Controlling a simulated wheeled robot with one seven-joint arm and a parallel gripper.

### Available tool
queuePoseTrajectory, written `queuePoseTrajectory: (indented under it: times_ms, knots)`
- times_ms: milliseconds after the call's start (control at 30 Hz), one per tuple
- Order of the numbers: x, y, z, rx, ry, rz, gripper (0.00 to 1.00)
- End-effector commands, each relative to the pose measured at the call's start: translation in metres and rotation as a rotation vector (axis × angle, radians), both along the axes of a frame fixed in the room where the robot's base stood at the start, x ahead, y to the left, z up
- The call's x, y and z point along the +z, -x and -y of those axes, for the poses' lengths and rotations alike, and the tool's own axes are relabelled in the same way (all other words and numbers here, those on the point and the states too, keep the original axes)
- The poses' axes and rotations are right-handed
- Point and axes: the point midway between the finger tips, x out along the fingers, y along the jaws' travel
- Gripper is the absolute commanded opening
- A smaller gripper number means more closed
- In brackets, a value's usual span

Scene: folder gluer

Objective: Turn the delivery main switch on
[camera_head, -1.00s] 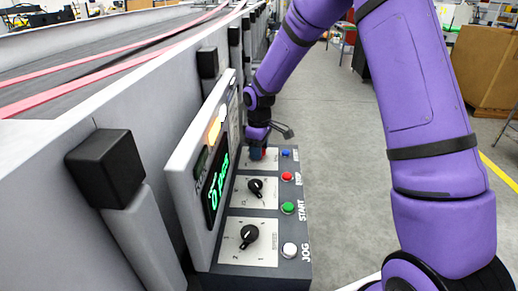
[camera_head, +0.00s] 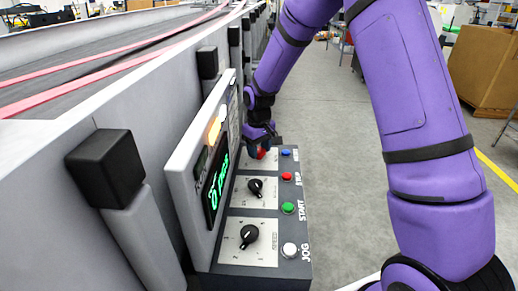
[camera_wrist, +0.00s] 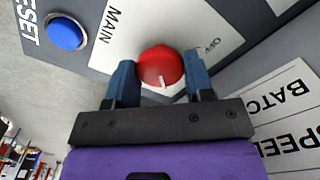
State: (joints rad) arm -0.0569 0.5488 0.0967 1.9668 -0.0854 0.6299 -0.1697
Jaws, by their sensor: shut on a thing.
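The main switch is a round red knob (camera_wrist: 160,67) with a white pointer mark, on a pale plate (camera_wrist: 125,38) lettered MAIN and OFF. My gripper (camera_wrist: 160,82) is shut on the red knob, with one blue finger on each side of it in the wrist view. The white mark points toward the gripper body in that view. In the head view my gripper (camera_head: 262,150) is at the far end of the control box, and a bit of the red knob (camera_head: 262,154) shows beneath it.
The control box has blue (camera_head: 286,153), red (camera_head: 287,176), green (camera_head: 288,208) and white (camera_head: 289,250) buttons on its right side. Two black knobs (camera_head: 249,235) stand nearer. An upright display panel (camera_head: 205,165) borders the left. Open floor lies right of the box.

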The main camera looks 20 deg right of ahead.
Motion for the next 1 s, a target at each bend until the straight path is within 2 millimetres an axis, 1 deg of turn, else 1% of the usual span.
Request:
queuePoseTrajectory:
  times_ms: [300,333,367,400,433,667,767,867,1000]
  knots:
    - [0.001,-0.001,0.000,-0.002,0.000,0.003,0.25]
    - [0.001,-0.001,0.000,-0.002,0.000,0.003,0.55]
    - [0.001,-0.001,0.000,-0.002,0.000,0.003,0.62]
    - [0.001,-0.001,0.000,-0.002,0.000,0.002,0.71]
    - [0.001,-0.001,0.000,-0.002,0.000,0.002,0.74]
    - [0.000,0.000,0.000,-0.001,0.000,0.001,0.74]
    - [0.004,0.000,0.000,-0.001,0.000,0.001,0.74]
    - [0.014,-0.001,0.000,-0.001,0.000,0.003,0.74]
    - [0.039,-0.001,0.000,-0.002,-0.001,0.005,0.74]
